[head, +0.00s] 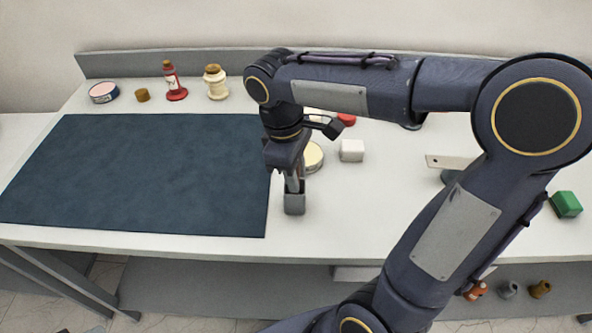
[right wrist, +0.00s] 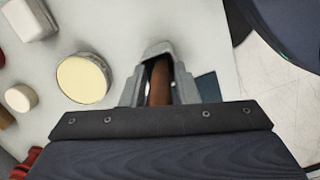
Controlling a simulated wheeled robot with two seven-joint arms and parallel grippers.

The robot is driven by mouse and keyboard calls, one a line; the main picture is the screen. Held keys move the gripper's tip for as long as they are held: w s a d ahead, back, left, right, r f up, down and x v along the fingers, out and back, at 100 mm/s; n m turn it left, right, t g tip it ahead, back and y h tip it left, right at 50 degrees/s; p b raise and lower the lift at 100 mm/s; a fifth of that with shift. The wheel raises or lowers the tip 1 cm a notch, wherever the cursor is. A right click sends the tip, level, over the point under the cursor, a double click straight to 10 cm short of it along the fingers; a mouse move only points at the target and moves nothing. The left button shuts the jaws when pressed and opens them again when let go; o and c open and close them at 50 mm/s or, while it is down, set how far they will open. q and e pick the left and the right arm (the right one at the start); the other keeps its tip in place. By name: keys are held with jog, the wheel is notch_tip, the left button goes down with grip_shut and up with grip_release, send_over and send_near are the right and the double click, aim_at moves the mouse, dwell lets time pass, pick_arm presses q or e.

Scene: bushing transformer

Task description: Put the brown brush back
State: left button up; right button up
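My right gripper (head: 293,184) points down at a small grey upright holder (head: 294,205) on the white table, just right of the dark blue mat. In the right wrist view its fingers (right wrist: 160,92) stand close on both sides of the brown brush (right wrist: 159,80) and look shut on it. The brush is upright, with its lower end down in or behind the grey holder (right wrist: 158,47); its bristles are hidden. In the head view the gripper hides most of the brush. My left gripper is not in view.
A cream round lid (head: 313,157) and a white block (head: 351,150) stand close behind the holder. The blue mat (head: 140,170) is bare. Bottles and jars, including a red bottle (head: 174,82), line the back left. A green block (head: 566,204) sits far right.

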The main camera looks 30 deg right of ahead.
jog(key=shift+o, duration=1)
jog(key=shift+r, duration=0.3)
notch_tip(320, 180, up, 10)
jog(key=w+a+p, duration=0.1)
jog(key=p, duration=0.1)
jog(key=s+f+m+t+y, duration=0.5)
jog(key=s+f+m+t, duration=0.2)
jog(key=s+f+m, duration=0.3)
jog(key=shift+s+f, duration=0.4)
jog(key=shift+s, duration=0.85)
